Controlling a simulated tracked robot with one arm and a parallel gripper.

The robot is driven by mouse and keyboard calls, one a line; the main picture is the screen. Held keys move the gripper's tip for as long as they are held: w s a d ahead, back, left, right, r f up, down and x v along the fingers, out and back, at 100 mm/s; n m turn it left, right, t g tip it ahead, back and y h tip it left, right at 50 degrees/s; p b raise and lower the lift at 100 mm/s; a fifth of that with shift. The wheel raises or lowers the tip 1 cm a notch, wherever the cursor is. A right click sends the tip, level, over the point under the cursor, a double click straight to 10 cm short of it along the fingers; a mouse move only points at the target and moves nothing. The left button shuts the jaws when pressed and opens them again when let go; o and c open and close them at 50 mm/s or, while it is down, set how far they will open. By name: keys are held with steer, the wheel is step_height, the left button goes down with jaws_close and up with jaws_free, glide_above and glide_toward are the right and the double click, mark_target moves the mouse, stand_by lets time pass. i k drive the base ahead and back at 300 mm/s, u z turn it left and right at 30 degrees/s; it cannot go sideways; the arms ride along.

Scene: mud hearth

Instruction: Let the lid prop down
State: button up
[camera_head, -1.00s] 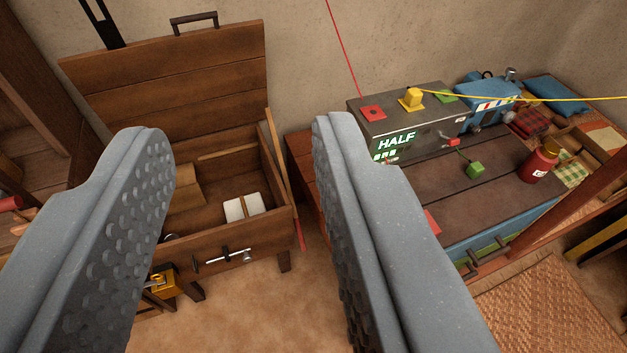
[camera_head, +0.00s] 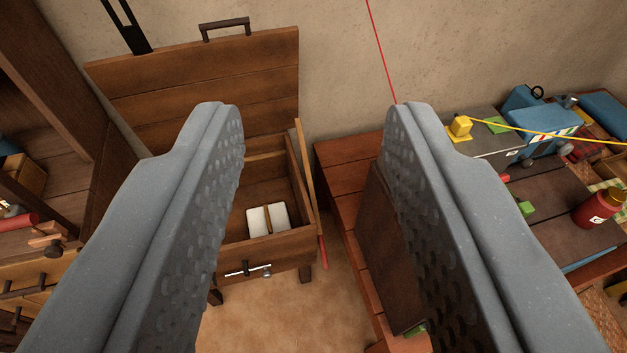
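A wooden chest (camera_head: 284,246) stands open against the back wall, left of centre. Its plank lid (camera_head: 240,75) stands raised at the back, with a dark handle on its upper edge. A thin wooden stick (camera_head: 305,165) that looks like the lid prop stands steeply along the chest's right side. Its lower end is red (camera_head: 323,252). I cannot tell whether its top touches the lid. My gripper (camera_head: 312,108) is open and empty, its two grey fingers wide apart. The stick shows between the fingers, apart from both. The left finger hides the chest's left part.
A T-shaped metal latch (camera_head: 247,270) is on the chest front. A reddish wooden bench (camera_head: 345,185) stands to the right, partly behind my right finger. A red canister (camera_head: 595,208) stands farther right. Shelves (camera_head: 40,130) stand at left. Bare floor lies before the chest.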

mark_target(300, 136)
steer(key=u, duration=0.05)
steer(key=i, duration=0.7)
steer(key=z, duration=0.9)
steer(key=k, duration=1.5)
steer(key=u, duration=0.75)
steer(key=i, duration=1)
steer(key=z, duration=0.05)
